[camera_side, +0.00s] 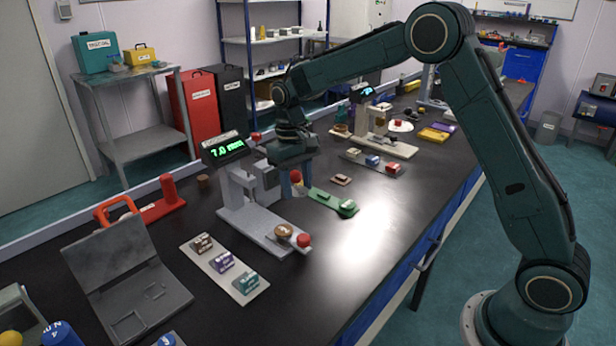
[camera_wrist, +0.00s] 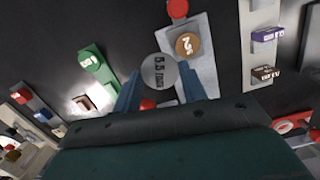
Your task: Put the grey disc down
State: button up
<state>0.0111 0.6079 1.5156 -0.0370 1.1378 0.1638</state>
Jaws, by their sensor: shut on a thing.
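A round grey disc (camera_wrist: 159,71) with printed markings is between the fingertips of my gripper (camera_wrist: 160,88) in the wrist view. My gripper is shut on it. In the side view my gripper (camera_side: 297,186) hangs above the black bench, just behind the grey gauge stand (camera_side: 262,215); the disc is hard to make out there. On the stand's base lies a brown disc (camera_side: 284,230), also in the wrist view (camera_wrist: 187,44), beside a red knob (camera_side: 304,240). The held disc appears left of the brown disc in the wrist view.
A tray of labelled blocks (camera_side: 226,265) is in front left, beside an open grey case (camera_side: 130,285). A second gauge stand (camera_side: 375,140) stands behind. Bench at front right is clear.

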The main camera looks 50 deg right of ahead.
jog(key=shift+n, duration=0.8)
jog(key=s+f, duration=0.4)
jog(key=f, duration=0.1)
jog(key=shift+s+f, duration=0.1)
jog(key=shift+s, duration=0.15)
jog(key=shift+w+a+r, duration=0.1)
jog(key=shift+w+r, duration=0.2)
jog(key=shift+r, duration=0.15)
jog(key=shift+n, duration=0.6)
jog(key=w+r, duration=0.1)
jog(key=r, duration=0.1)
jog(key=w+a+r, duration=0.1)
jog(key=r, duration=0.2)
jog(key=w+a+r, duration=0.1)
jog(key=r, duration=0.1)
jog(key=shift+r, duration=0.2)
notch_tip(320, 180, up, 8)
jog(key=w+a+r+n, duration=0.1)
jog(key=a, duration=0.2)
send_over(282, 229)
notch_tip(282, 229, down, 16)
jog(key=shift+r, duration=0.25)
jog(key=shift+f, duration=0.1)
